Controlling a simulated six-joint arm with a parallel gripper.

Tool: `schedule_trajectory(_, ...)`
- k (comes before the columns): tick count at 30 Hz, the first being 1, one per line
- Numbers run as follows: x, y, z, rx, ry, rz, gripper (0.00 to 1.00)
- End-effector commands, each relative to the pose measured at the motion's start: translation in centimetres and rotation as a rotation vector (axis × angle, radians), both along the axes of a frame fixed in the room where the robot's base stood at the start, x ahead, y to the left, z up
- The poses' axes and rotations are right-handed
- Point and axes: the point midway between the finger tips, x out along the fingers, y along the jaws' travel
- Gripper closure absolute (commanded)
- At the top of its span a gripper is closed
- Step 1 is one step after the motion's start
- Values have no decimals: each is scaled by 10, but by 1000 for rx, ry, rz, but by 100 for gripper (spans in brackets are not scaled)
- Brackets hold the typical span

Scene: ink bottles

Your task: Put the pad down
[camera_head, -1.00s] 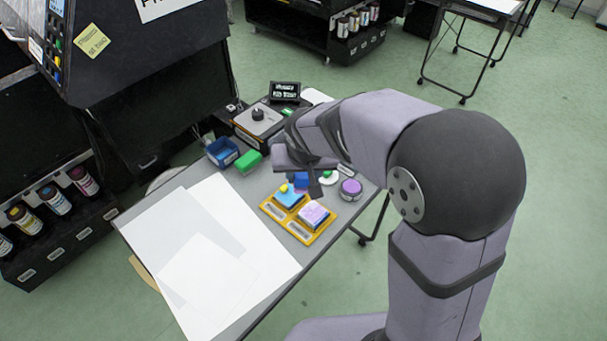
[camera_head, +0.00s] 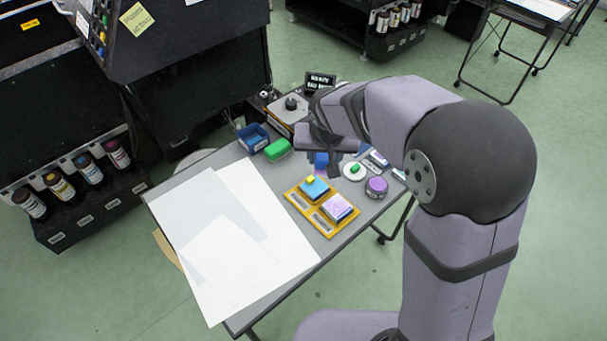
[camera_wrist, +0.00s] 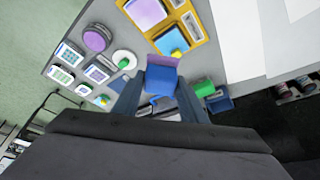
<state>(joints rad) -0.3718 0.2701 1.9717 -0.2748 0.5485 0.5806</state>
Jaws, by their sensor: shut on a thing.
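The pad, a blue block with a purple face, is held between the two fingers of my gripper (camera_wrist: 158,98) in the wrist view, where the pad (camera_wrist: 160,78) is in the middle. In the head view the blue pad (camera_head: 321,159) shows partly below my gripper (camera_head: 320,160), beyond the yellow tray (camera_head: 299,203). The pad appears above the table and apart from the tray, but its height is hard to tell. The tray holds a blue block (camera_head: 313,190) with a yellow piece on it and a pink-purple block (camera_head: 337,207), side by side.
A white dish (camera_head: 347,171) with a green piece and a purple round jar (camera_head: 377,187) stand right of my gripper. A green block (camera_head: 278,149) and blue bin (camera_head: 252,137) are left. White sheets (camera_head: 267,215) cover the table's left part.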

Motion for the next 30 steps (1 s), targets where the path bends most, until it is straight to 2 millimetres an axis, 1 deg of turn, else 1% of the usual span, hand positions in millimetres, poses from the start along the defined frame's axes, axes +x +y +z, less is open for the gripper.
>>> schedule_trajectory(1, 10, 8, -1, 0, 0, 2, 80)
schedule_trajectory(3, 22, 19, -3, 0, 1, 3, 80)
schedule_trajectory(9, 56, 50, -10, -1, 2, 3, 80)
schedule_trajectory(15, 77, 74, -16, 1, 0, 1, 80)
schedule_trajectory(19, 84, 82, -19, 0, 1, 0, 80)
schedule_trajectory(25, 87, 85, -21, 1, 0, -1, 80)
schedule_trajectory(28, 86, 85, -29, -1, 2, 0, 80)
schedule_trajectory(30, 86, 84, -38, -2, 4, -1, 80)
